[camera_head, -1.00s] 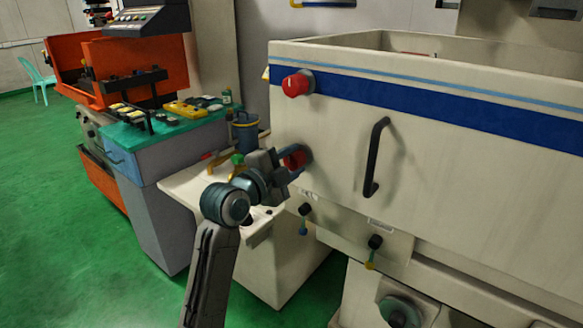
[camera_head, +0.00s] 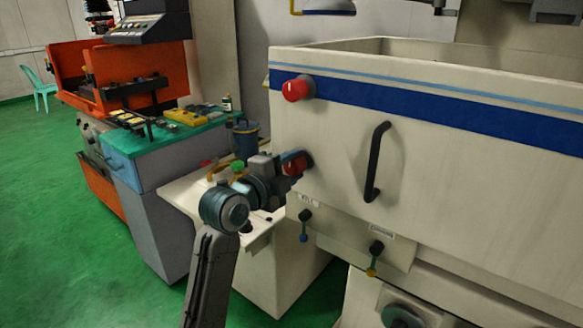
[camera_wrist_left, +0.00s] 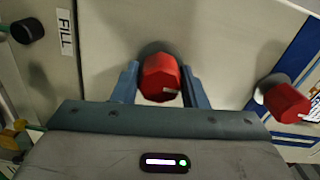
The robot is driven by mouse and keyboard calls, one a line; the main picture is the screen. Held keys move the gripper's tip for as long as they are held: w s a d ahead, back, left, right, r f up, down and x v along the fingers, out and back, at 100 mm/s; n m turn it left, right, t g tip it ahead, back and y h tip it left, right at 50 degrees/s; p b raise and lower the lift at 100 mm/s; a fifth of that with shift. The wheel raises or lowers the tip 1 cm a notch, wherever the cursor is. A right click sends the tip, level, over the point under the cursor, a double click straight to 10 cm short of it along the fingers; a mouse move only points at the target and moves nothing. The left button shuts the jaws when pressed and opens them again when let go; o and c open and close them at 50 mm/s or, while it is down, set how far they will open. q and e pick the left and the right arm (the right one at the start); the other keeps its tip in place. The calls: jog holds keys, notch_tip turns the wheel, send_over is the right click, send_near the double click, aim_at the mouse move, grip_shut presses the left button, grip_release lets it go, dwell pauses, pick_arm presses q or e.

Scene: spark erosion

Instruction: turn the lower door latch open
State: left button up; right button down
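The lower door latch is a red knob (camera_head: 295,163) on a dark round base, low at the left end of the pale tank front. My left gripper (camera_head: 284,172) is at this knob. In the left wrist view the red knob (camera_wrist_left: 161,78) sits between the two blue-grey fingers of the left gripper (camera_wrist_left: 162,82), one on each side. The fingers stand apart and lie very close to its sides; firm contact does not show. The upper red latch (camera_head: 298,88) is above it and also shows in the wrist view (camera_wrist_left: 285,100). My right gripper is not in view.
A black door handle (camera_head: 375,162) stands out to the right of the latch. Small valve knobs (camera_head: 305,215) hang below, near the FILL label (camera_wrist_left: 66,32). A white side table (camera_head: 190,190) and a blue-grey canister (camera_head: 246,138) stand to the left.

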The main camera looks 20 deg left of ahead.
pick_arm(q)
jog(key=o, duration=0.3)
jog(key=shift+o, duration=0.2)
jog(key=shift+s, duration=0.1)
jog(key=shift+s+a+f, duration=0.1)
jog(key=shift+s+a, duration=0.1)
jog(key=shift+s, duration=0.15)
jog(key=b+v, duration=0.2)
jog(key=v, duration=0.8)
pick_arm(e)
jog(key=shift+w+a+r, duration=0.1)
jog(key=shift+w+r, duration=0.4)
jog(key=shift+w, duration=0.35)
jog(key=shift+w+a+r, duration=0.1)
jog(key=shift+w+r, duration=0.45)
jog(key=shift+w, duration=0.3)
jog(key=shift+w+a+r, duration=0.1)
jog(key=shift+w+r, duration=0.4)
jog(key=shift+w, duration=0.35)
pick_arm(q)
jog(key=shift+w, duration=0.1)
